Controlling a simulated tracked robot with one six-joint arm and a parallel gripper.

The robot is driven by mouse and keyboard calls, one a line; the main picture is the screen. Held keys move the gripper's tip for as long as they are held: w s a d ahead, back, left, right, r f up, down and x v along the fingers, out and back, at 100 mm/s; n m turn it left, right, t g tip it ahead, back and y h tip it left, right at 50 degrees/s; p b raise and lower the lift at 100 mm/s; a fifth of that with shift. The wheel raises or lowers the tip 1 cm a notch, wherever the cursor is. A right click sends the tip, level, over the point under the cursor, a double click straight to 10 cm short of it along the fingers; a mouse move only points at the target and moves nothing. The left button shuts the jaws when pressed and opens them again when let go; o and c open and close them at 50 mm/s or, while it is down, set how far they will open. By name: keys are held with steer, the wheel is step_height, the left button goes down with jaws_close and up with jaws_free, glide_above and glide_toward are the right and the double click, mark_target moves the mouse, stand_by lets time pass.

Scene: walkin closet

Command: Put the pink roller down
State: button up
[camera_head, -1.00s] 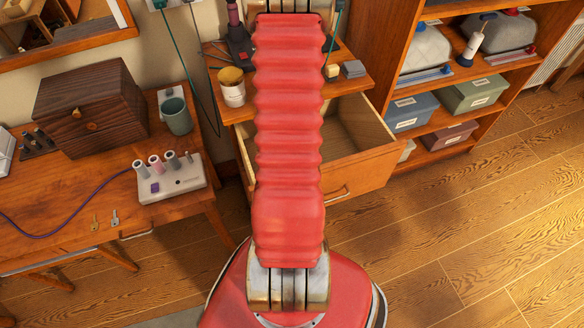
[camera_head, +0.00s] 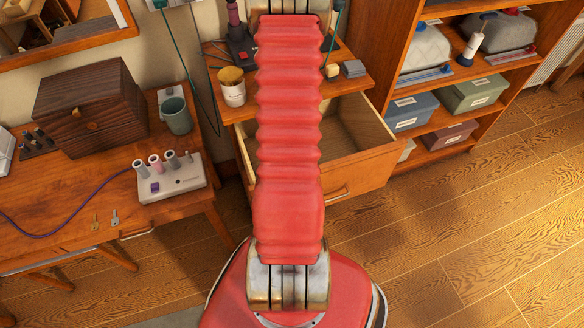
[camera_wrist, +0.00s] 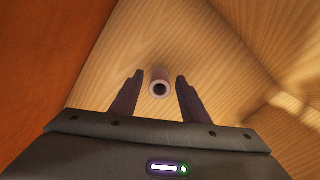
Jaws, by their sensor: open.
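A pink roller (camera_wrist: 160,86), a short hollow tube with a dark hole, shows in the wrist view against pale wood that looks like the inside of the open drawer (camera_head: 362,164). My gripper (camera_wrist: 159,77) is open, with one dark finger on each side of the roller and a small gap to each. I cannot tell whether the roller rests on the wood. In the head view my red arm hides the gripper and this roller.
A white roller base (camera_head: 172,183) with several rollers, one of them pinkish, stands on the left table (camera_head: 70,205). A white pot (camera_head: 232,88) and a sponge-like block (camera_head: 331,71) sit above the drawer. Shelves with boxes (camera_head: 475,92) stand right. The floor at right is clear.

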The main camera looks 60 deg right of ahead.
steer(key=shift+r, duration=0.15)
step_height(320, 180, up, 12)
stand_by(0.9)
stand_by(0.9)
